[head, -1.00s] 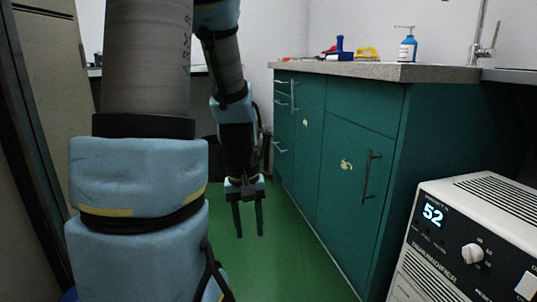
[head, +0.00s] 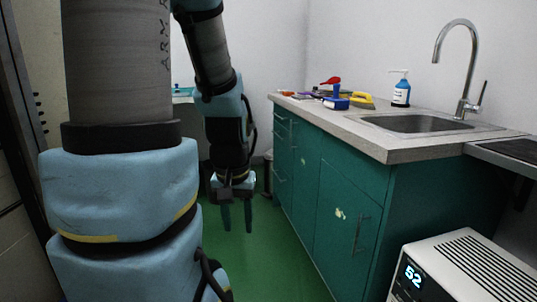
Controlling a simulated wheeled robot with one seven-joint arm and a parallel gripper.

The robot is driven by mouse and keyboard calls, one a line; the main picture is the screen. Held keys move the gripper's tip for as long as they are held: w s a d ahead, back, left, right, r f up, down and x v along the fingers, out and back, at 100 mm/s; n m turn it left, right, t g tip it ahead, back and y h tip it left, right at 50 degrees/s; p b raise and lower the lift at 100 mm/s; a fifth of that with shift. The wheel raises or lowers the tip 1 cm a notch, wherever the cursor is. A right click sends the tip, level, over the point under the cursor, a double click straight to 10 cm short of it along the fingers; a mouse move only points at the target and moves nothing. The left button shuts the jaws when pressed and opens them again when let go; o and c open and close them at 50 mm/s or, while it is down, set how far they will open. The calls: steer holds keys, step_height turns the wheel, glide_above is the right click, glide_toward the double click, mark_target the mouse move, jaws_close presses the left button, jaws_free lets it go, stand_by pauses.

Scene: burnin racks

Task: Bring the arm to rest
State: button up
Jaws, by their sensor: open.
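My gripper (head: 237,216) hangs at the end of my arm in the head view, with its two dark fingers pointing down. The fingers are apart and nothing is between them. It is over the green floor (head: 262,268), to the left of the teal cabinet, and does not appear to touch anything. My blue-padded arm fills the left part of the view and hides what is behind it.
The teal cabinet (head: 335,200) carries a countertop (head: 400,147) with a sink (head: 418,123), a soap bottle (head: 401,92), a yellow-handled brush (head: 361,101) and other small items. A white unit (head: 465,270) showing 52 stands at the lower right. Floor is open beside the cabinet.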

step_height(320, 180, up, 19)
steer(key=p, duration=1.6)
steer(key=shift+f, duration=0.2)
steer(key=shift+o, duration=0.2)
